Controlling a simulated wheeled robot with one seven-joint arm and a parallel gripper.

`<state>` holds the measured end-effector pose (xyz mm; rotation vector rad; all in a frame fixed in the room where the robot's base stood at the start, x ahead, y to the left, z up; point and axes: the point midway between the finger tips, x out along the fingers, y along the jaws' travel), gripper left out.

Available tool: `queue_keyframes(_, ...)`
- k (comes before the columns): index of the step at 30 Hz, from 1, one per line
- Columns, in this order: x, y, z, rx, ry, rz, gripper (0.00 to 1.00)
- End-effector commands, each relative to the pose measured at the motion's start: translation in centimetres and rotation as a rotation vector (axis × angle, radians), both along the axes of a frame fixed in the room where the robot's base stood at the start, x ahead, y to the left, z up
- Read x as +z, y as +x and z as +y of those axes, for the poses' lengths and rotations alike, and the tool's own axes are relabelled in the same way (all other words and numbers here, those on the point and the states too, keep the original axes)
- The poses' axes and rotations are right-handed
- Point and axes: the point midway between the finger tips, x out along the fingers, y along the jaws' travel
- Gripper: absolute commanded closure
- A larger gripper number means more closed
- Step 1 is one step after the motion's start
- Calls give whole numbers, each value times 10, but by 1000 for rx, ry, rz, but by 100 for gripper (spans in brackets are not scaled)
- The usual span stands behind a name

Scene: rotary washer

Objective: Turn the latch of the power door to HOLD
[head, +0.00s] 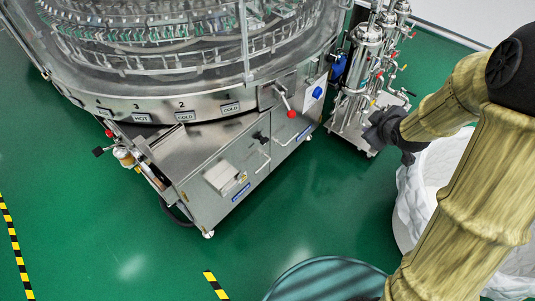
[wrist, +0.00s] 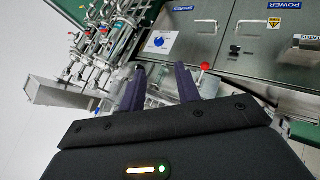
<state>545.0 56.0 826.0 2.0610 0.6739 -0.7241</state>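The power door (wrist: 262,52) is a steel cabinet panel with a blue POWER label (wrist: 283,5) and a yellow warning sticker (wrist: 273,22) in the wrist view. In the head view the door (head: 219,205) is on the front of the washer's cabinet. A small black latch (head: 260,136) sits near the panel's upper edge, and also shows in the wrist view (wrist: 235,48). Its setting is too small to read. My gripper (head: 385,131) is well right of the cabinet, apart from it. In the wrist view my gripper (wrist: 160,85) has its two fingers spread with nothing held.
A red-knobbed lever (head: 291,114) sticks out above the cabinet. A blue knob (head: 318,93) is on the panel beside it. A piped steel stand (head: 352,120) is close to my gripper. A white bin (head: 412,197) is below my arm. Green floor before the cabinet is clear.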

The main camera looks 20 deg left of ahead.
Motion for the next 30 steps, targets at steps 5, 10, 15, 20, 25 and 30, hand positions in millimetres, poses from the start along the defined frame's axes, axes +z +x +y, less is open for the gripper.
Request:
queue_keyframes(5, -65, 25, 27, 196, -45, -126, 67)
queue_keyframes(10, -110, 43, 54, 376, -78, -256, 67)
queue_keyframes(15, -156, 54, 82, 546, -99, -393, 67)
queue_keyframes(20, -199, 58, 107, 693, -108, -529, 67)
queue_keyframes(25, -246, 57, 133, 838, -105, -679, 67)
queue_keyframes(30, -292, 50, 155, 962, -88, -837, 67)
